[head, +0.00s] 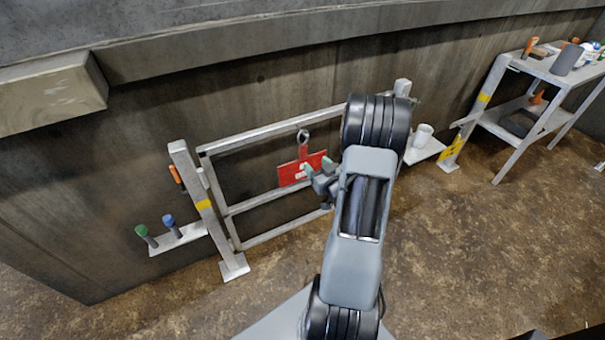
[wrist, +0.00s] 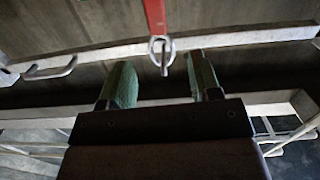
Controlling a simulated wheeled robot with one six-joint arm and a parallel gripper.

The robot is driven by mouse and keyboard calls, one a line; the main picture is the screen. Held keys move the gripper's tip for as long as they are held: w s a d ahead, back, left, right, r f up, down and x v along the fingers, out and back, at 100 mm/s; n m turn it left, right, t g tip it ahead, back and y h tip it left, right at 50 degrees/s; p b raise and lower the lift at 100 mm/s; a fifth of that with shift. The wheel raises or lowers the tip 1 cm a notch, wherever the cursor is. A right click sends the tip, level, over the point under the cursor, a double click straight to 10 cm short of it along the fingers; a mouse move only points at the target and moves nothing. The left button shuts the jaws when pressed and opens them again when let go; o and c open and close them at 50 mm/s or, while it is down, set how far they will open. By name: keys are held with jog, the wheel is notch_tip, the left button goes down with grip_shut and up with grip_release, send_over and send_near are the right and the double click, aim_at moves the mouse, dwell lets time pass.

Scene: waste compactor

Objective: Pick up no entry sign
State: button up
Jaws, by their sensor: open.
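The no entry sign (head: 290,175) is a red plate with a white mark, hanging from a metal ring and hook on the top rail of a grey barrier. My gripper (head: 312,174) is in front of its right part and hides some of it. In the wrist view the sign's red strap (wrist: 155,18) comes down from the top edge to the ring (wrist: 161,50). My gripper (wrist: 158,76) has its green fingers apart, with the ring beyond and between them. Nothing is held. The sign's plate is out of the wrist view.
The grey barrier (head: 270,138) stands before a dark wall. A small left shelf (head: 180,240) holds screwdrivers; a right shelf (head: 428,150) holds a white cup (head: 423,136). A rack (head: 540,68) with tools and bottles stands far right. The brown floor is clear in front.

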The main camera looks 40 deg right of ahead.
aim_at(304, 152)
jog(key=shift+t, duration=0.4)
jog(key=w, duration=0.2)
jog(key=w+d+f, duration=0.1)
jog(key=w, duration=0.4)
jog(key=shift+w+d+f+b, duration=0.15)
jog(key=shift+d+b, duration=0.1)
jog(key=shift+b, duration=0.05)
jog(key=shift+w+d+f, duration=0.1)
jog(key=shift+w+d, duration=0.1)
jog(key=shift+w, duration=1.15)
jog(key=shift+w+d+f, duration=0.1)
jog(key=shift+w+d, duration=0.05)
jog(key=shift+w, duration=1.2)
grip_shut()
